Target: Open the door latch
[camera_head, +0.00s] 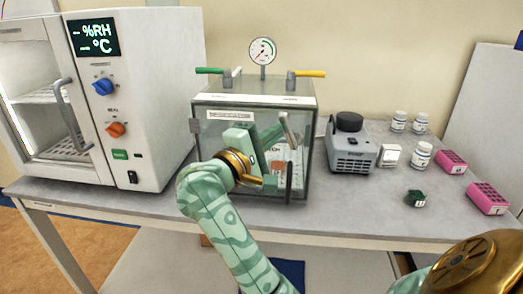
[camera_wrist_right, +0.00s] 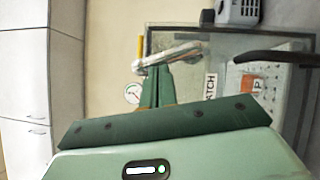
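The glass-walled chamber (camera_head: 213,157) stands mid-table, with its clear door facing me. The door latch (camera_head: 289,131), a pale grey lever, is on the right part of the door front and slants. It also shows in the right wrist view (camera_wrist_right: 182,52). My right gripper (camera_head: 281,131) is in front of the door, its fingertips at the lever. In the wrist view its green fingers (camera_wrist_right: 157,72) are close together on the lever near one end; the exact contact is partly hidden. A black door handle (camera_head: 289,182) is below the latch. My left gripper is not in view.
A white humidity oven (camera_head: 160,100) stands left of the chamber. A pressure gauge (camera_head: 262,51) and green and yellow valve handles top the chamber. A grey pump (camera_head: 352,155), white bottles (camera_head: 420,156) and pink racks (camera_head: 487,198) are at right.

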